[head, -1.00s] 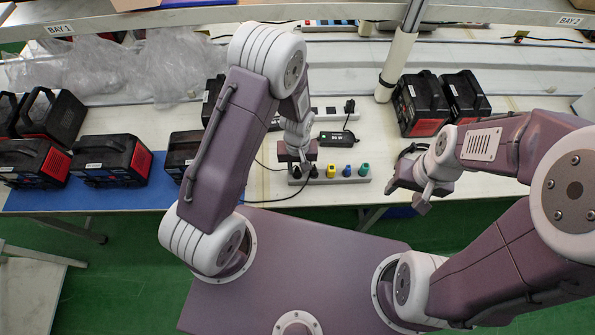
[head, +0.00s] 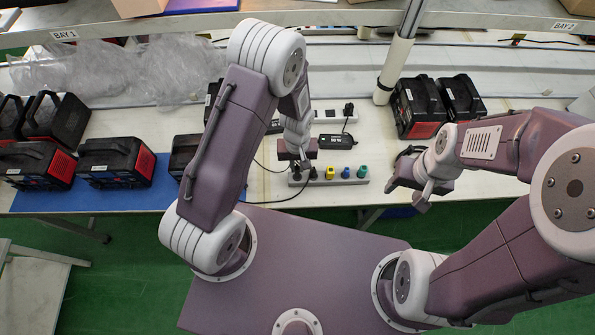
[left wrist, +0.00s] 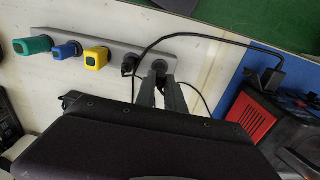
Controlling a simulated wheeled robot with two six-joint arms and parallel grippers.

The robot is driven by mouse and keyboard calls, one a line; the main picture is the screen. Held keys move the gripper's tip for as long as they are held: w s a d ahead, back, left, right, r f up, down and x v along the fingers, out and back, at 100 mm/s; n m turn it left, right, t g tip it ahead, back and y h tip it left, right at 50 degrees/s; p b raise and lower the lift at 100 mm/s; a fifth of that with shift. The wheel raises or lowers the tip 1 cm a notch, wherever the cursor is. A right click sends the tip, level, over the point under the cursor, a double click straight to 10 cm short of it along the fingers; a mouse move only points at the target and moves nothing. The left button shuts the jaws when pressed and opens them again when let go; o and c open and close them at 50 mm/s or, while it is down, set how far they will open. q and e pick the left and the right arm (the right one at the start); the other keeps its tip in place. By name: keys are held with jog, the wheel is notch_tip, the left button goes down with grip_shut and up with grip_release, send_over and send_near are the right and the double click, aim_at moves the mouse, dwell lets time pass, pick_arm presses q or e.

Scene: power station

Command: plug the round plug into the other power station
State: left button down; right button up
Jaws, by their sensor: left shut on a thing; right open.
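A light grey power strip (head: 352,181) lies near the table's front edge, with yellow, blue and green plugs in it. It also shows in the left wrist view (left wrist: 112,46). My left gripper (left wrist: 160,88) is shut on a dark plug (left wrist: 159,65) at the strip's end, beside another black plug (left wrist: 130,65) with a cable. The fingers partly hide the held plug, so its shape and seating are unclear. Black and red power stations stand left (head: 114,162) and at the back right (head: 418,106). My right gripper (head: 418,180) is open and empty, right of the strip.
A black adapter (head: 335,141) and a white strip (head: 336,116) lie behind the grey strip. My left arm partly hides a power station (head: 184,152) on the blue mat (head: 60,201). Clear plastic bags (head: 170,70) and a white post (head: 395,68) are behind.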

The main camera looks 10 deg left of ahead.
aim_at(297, 167)
pick_arm(q)
jog(key=shift+r+p, duration=1.25)
jog(key=shift+r, duration=0.35)
jog(key=shift+f, duration=0.1)
